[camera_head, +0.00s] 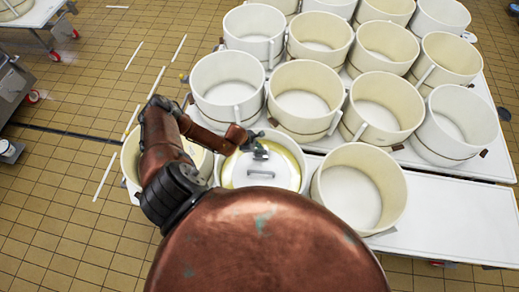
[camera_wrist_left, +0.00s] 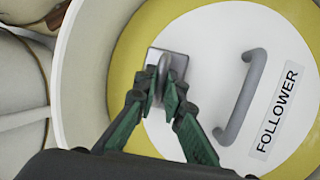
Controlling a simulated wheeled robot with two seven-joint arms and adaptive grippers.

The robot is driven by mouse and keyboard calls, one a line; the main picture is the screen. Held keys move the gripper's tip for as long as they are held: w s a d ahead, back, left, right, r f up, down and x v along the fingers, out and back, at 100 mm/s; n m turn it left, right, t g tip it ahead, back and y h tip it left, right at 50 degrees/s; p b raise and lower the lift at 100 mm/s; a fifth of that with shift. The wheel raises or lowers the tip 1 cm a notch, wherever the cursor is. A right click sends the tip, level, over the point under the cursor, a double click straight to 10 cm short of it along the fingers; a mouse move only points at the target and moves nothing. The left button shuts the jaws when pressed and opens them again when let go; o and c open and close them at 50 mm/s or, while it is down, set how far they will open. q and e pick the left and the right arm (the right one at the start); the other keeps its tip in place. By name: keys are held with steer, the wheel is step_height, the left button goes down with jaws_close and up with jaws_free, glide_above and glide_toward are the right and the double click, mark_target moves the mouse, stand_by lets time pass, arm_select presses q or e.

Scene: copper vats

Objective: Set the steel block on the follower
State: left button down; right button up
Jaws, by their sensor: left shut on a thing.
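The follower (camera_head: 238,172) is a white disc with a grey handle, lying on yellow curd inside a white mould (camera_head: 214,172). In the left wrist view the follower (camera_wrist_left: 225,50) shows its handle and a label reading FOLLOWER. My left gripper (camera_head: 257,150) is over the follower, behind the handle. It is shut on the upright grip of the steel block (camera_wrist_left: 153,57), a small grey piece with a flat plate. The block overlaps the follower beside the handle; whether it touches the follower or hangs just above cannot be told. My right gripper is not in view.
Several empty white moulds (camera_head: 305,102) stand close together on a white table behind. Another empty mould (camera_head: 358,190) stands right of the follower's mould, and one is partly hidden at left. The white surface at the right (camera_head: 450,215) is clear. My copper body covers the lower middle.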

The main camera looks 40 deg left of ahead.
arm_select(q)
steer(key=shift+w, duration=0.1)
steer(key=c, duration=2)
jaws_free()
steer(key=shift+o, duration=0.3)
steer(key=shift+s+f, duration=0.2)
steer(key=shift+s, duration=0.05)
steer(key=v, duration=1.2)
steer(key=shift+w+r, duration=0.1)
steer(key=shift+w, duration=0.05)
